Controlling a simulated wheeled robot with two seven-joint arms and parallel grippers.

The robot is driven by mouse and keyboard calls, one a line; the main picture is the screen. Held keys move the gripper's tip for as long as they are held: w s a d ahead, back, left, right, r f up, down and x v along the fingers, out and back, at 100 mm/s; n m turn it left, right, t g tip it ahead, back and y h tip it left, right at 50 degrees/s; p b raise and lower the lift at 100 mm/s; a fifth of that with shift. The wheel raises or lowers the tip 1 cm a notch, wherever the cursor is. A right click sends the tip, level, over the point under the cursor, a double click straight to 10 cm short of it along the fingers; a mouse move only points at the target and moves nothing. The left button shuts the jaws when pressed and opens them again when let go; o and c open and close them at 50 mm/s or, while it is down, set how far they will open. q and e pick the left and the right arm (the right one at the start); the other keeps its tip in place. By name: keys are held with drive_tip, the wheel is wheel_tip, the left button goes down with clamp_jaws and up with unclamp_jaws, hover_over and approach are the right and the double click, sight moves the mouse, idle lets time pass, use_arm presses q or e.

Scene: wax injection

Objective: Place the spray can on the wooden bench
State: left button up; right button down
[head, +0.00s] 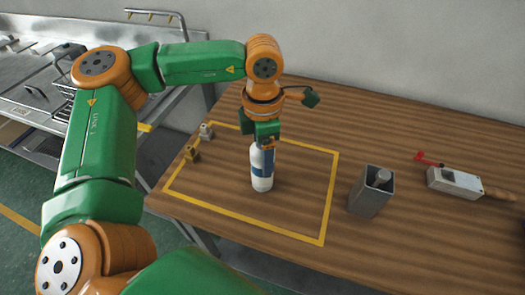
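The spray can (261,172) is white with a dark blue part on its side. It is upright over the wooden bench (300,115), inside the yellow marked rectangle (334,190). Its base appears at or close to the bench top; I cannot tell whether it touches. My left gripper (265,143) points down over the can, with its fingers around the can's top. It looks shut on the can; the fingertips are small and partly hidden. My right gripper is out of view.
A grey open-topped box (357,197) with a cylinder in it stands right of the rectangle. A grey device with a red lever (455,182) lies farther right. A metal workstation (30,115) stands at left.

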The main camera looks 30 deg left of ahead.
use_arm(q)
drive_tip(key=shift+o, duration=0.6)
drive_tip(key=shift+w+r, duration=0.1)
drive_tip(key=shift+r, duration=0.45)
wheel_tip(320, 180, up, 11)
drive_tip(key=shift+r, duration=0.15)
